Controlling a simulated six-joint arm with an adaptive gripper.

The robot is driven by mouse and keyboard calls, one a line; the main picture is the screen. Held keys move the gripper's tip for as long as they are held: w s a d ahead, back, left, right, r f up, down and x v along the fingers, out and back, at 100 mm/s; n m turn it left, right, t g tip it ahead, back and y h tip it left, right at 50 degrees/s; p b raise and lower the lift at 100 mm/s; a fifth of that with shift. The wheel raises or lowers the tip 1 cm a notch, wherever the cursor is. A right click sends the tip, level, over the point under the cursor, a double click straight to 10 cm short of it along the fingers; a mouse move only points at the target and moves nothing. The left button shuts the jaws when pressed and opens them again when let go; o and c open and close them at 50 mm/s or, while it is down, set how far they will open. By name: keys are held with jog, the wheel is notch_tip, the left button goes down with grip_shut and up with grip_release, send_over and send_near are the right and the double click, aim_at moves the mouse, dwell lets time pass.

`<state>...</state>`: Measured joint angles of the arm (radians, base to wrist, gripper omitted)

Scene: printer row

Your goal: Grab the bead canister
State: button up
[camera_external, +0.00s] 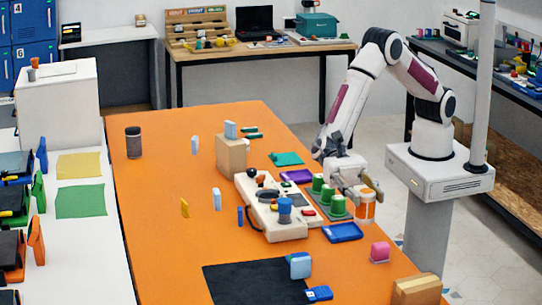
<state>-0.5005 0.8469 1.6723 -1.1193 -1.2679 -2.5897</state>
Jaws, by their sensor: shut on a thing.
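The bead canister, a small clear-and-orange jar (365,211), is near the right edge of the orange table. My gripper (361,196) reaches down to it from the upper left and is shut on it. The canister looks upright. The fingers cover part of its side, and I cannot tell whether its base touches the table.
Green cylinders (328,193) on a dark tray stand close to the left of my gripper. A blue tray (343,232) and a pink block (380,251) lie in front. A beige console (268,205) fills the table's middle. A cardboard box (417,289) is at the near right.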

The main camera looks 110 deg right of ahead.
jog(key=shift+r, duration=0.5)
dwell(0.3)
